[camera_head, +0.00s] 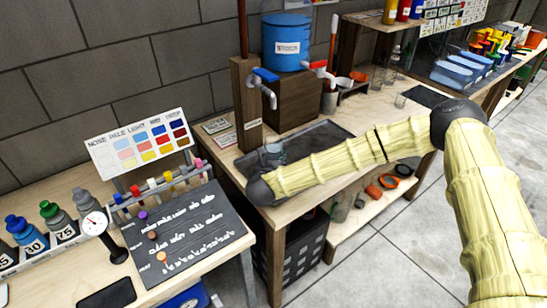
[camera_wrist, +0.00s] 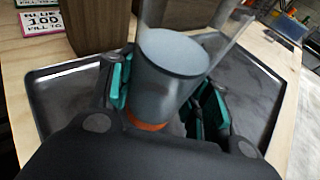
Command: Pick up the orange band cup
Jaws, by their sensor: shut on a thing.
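In the wrist view, a clear grey cup (camera_wrist: 170,75) with an orange band near its base stands between the teal-padded fingers of my gripper (camera_wrist: 163,100). The fingers are shut on it, one on each side. The cup is over the dark tray (camera_wrist: 62,92); I cannot tell whether its base touches the tray. In the head view, the cup (camera_head: 272,151) shows only in part beside the dark end of my arm, and its orange band is hidden there. My gripper is mostly hidden in the head view.
A wooden post (camera_head: 246,104) with a blue-handled tap (camera_head: 265,82) stands just behind the cup. A blue barrel (camera_head: 287,42) sits on a wooden block to the right. Another table with a dark board (camera_head: 186,232) and bottles is at left. Orange-rimmed items lie on the lower shelf.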

